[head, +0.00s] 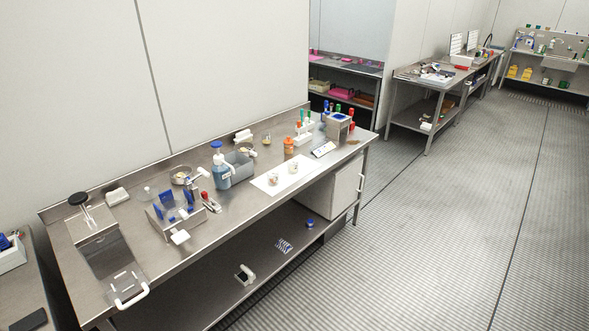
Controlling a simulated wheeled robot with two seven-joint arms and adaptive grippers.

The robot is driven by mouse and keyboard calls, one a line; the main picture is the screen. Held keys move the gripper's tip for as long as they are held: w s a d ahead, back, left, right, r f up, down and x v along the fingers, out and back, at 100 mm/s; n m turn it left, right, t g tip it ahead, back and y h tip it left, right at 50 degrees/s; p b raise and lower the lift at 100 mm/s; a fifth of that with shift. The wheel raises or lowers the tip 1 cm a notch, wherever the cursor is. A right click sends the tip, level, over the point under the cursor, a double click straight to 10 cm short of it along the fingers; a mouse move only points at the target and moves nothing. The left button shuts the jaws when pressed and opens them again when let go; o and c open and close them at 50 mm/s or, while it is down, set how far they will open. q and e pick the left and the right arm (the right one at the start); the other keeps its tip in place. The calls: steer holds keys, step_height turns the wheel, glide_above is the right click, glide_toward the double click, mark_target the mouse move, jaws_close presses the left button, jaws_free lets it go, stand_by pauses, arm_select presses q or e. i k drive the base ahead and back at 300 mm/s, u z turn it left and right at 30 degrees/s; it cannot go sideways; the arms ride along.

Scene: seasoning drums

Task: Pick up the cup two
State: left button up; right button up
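Two small whitish cups with brownish contents stand side by side on a white mat (268,188) on the long steel table. One is the left cup (273,177), the other is the right cup (293,168). I cannot read any label telling which is cup two. Both appear upright and nothing touches them. Neither of my grippers is in the head view.
Behind the mat are a grey bin (236,173), a blue-capped bottle (219,169) and an orange jar (289,146). A metal rack with blue items (172,215) stands left. A steel box (338,127) stands right. The ribbed floor (430,240) in front is clear.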

mark_target(293, 167)
steer(key=z, duration=0.1)
steer(key=i, duration=1.5)
steer(key=u, duration=0.65)
steer(key=i, duration=1.25)
steer(key=u, duration=0.4)
